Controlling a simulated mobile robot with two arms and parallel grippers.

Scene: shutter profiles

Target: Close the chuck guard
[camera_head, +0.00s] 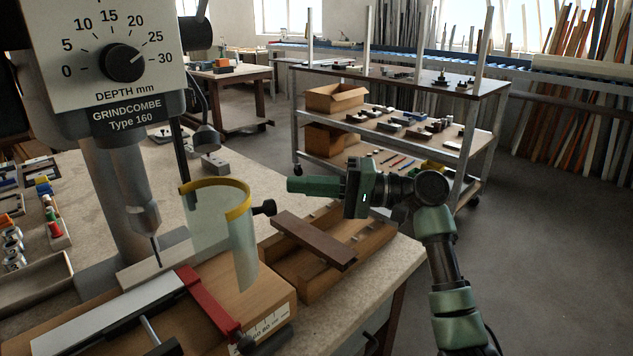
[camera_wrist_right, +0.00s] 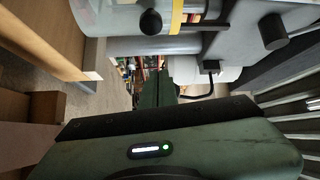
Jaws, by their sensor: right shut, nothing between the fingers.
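The chuck guard (camera_head: 240,238) is a clear curved shield with a yellow rim (camera_head: 238,195) and a black knob (camera_head: 264,208) on its right side. It stands open to the right of the chuck (camera_head: 145,217), and the drill bit (camera_head: 156,250) is uncovered. My right gripper (camera_head: 291,185) is shut and empty, to the right of the guard and a little above the knob. It looks apart from both. In the right wrist view the green fingers (camera_wrist_right: 160,88) point ahead, with a yellow strip (camera_wrist_right: 177,18) beyond them. My left gripper is not in view.
A wooden tray (camera_head: 375,240) with a dark brown bar (camera_head: 312,240) across it lies below my right gripper. A red-ended vise (camera_head: 205,300) sits under the drill. A wheeled shelf cart (camera_head: 480,85) stands behind. The air between gripper and guard is clear.

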